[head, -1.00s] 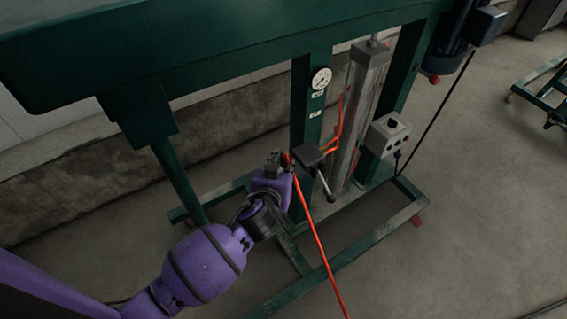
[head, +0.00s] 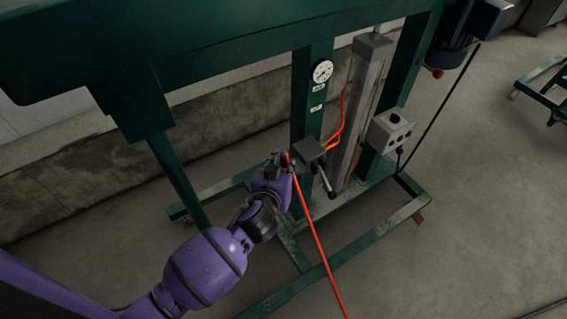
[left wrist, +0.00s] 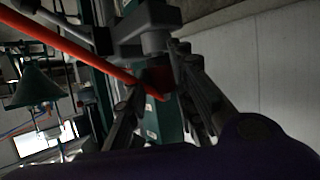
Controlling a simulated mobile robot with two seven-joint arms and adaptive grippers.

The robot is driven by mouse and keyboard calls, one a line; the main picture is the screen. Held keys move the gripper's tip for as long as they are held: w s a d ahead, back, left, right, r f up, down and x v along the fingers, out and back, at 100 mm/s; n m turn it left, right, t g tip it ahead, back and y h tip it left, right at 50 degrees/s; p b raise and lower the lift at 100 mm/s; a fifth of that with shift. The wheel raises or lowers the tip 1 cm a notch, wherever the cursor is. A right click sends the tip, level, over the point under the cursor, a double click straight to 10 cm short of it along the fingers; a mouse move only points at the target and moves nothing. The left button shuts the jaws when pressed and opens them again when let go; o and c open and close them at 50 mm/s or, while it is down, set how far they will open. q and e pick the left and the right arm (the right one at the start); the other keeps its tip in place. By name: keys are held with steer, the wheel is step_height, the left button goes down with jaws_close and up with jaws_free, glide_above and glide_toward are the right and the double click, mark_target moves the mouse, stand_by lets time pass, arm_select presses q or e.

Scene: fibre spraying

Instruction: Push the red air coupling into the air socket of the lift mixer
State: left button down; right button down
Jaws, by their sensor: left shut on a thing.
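My left gripper (head: 279,161) is shut on the red air coupling (head: 286,158), just left of the grey valve block (head: 308,149) on the lift mixer's green post. An orange-red hose (head: 317,240) hangs from the coupling toward the bottom of the head view. In the left wrist view the dark red coupling (left wrist: 160,78) sits between the fingers, close to the grey block (left wrist: 146,28). The air socket itself is hidden, and I cannot tell whether the coupling touches it. My right gripper is in neither view.
A lever handle (head: 326,183) sticks out below the valve block. A pressure gauge (head: 322,71), a grey control box (head: 390,131) and a lift cylinder (head: 361,105) are on the frame. Green base beams (head: 345,258) lie low on the concrete floor.

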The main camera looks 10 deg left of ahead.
arm_select(q)
steer(key=shift+f, duration=0.25)
steer(key=c, duration=1.4)
jaws_free()
steer(key=v, duration=1.2)
